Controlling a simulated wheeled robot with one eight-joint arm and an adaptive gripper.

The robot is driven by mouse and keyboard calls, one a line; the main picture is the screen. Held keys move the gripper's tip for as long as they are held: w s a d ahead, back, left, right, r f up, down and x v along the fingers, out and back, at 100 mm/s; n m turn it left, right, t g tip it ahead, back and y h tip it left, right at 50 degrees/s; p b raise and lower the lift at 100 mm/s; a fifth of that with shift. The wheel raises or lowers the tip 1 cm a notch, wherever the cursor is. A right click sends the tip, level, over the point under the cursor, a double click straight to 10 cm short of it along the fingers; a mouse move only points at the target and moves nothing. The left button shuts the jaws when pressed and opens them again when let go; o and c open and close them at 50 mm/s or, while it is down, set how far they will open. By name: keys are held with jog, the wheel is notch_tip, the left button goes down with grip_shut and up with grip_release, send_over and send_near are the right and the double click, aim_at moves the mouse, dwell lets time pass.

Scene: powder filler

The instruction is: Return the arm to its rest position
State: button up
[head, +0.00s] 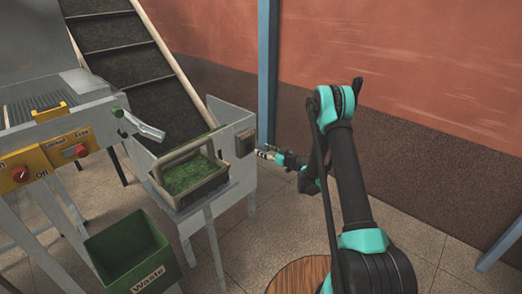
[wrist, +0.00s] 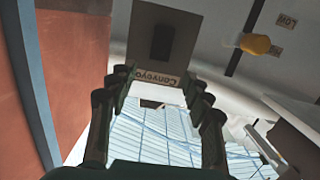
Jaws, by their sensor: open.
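My arm (head: 355,185) rises from the lower right in the head view and bends at a raised elbow. My gripper (head: 264,153) is at its far end, beside the right side of the grey conveyor housing (head: 240,125). In the wrist view my gripper (wrist: 158,88) has its two dark fingers spread, with nothing between them. A grey panel with a dark switch (wrist: 162,42) and a partly readable conveyor label (wrist: 157,77) lies beyond the fingertips. Whether the fingers touch the panel cannot be told.
A basket with green contents (head: 193,175) stands at the housing's front. A green waste bin (head: 133,255) is below. The inclined conveyor (head: 125,55) and a yellow control panel (head: 45,160) are at left. A blue post (head: 267,70) stands behind my gripper. A yellow knob (wrist: 255,44) shows in the wrist view.

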jog(key=s+d+r+m+g+h, duration=0.2)
jog(key=s+d+r+h, duration=0.15)
jog(key=s+r, duration=0.35)
jog(key=s+d+r+m+g+h, duration=0.1)
jog(key=s+d+r+h, duration=0.1)
jog(key=s+d+r, duration=0.55)
jog(key=s+d+f+m+g+h, duration=0.1)
jog(key=s+d, duration=0.4)
jog(key=s, duration=0.5)
jog(key=s+d+f+m+g+h, duration=0.1)
jog(key=s+d+m+h, duration=0.3)
jog(key=s, duration=0.7)
jog(key=s+d+f+m+g+h, duration=0.1)
jog(key=s+d+f+m+h, duration=0.1)
jog(key=s+d, duration=0.4)
jog(key=s, duration=0.5)
jog(key=shift+d+h, duration=0.2)
jog(key=shift+h, duration=0.15)
